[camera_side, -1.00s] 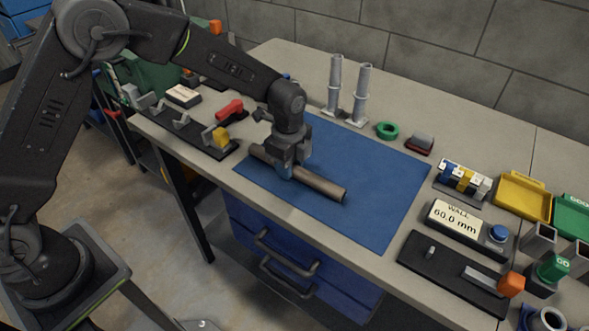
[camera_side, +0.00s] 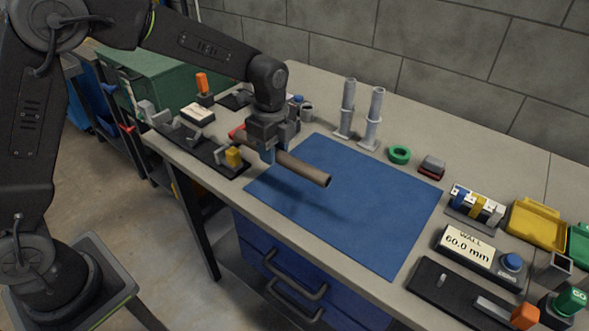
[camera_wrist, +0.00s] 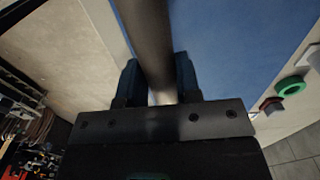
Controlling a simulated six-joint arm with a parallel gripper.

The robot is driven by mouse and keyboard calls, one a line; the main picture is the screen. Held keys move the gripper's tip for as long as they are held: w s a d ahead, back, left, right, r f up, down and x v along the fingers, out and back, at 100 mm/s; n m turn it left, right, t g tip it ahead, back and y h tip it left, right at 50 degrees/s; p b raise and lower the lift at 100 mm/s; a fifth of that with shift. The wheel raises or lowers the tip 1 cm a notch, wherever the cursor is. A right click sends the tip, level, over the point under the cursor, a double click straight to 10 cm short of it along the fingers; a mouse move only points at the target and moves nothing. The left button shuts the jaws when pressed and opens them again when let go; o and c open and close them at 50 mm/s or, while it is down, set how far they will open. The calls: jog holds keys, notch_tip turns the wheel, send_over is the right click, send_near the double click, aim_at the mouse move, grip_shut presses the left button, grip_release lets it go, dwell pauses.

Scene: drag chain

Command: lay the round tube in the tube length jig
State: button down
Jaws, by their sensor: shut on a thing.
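The round tube (camera_side: 310,175) is brown-grey with an open end, and is held roughly level above the left part of the blue mat. My gripper (camera_side: 268,153) is shut on it near its far-left part; in the wrist view the tube (camera_wrist: 147,38) runs between the two fingers (camera_wrist: 158,85).
A red part (camera_side: 237,131) sits just behind the jig, close to my gripper. A white display box (camera_side: 198,113) and an orange-topped post (camera_side: 203,84) stand further back. Two upright grey posts (camera_side: 347,105) stand behind the blue mat (camera_side: 350,205), which is otherwise clear.

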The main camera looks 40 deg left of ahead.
jog(key=a+r, duration=0.1)
jog(key=a, duration=0.1)
jog(key=a+r, duration=0.1)
jog(key=a, duration=0.1)
jog(key=a+r, duration=0.1)
jog(key=a, duration=0.1)
jog(key=shift+s+a, duration=0.1)
jog(key=shift+s, duration=0.25)
jog(key=s+a, duration=0.1)
jog(key=a, duration=2.4)
jog(key=shift+s+a+f, duration=0.2)
jog(key=shift+s+a, duration=0.05)
jog(key=shift+s, duration=0.05)
jog(key=shift+f, duration=0.1)
jog(key=shift+f, duration=2.5)
jog(key=shift+f, duration=1.55)
jog(key=c, duration=0.7)
grip_release()
jog(key=shift+c, duration=0.2)
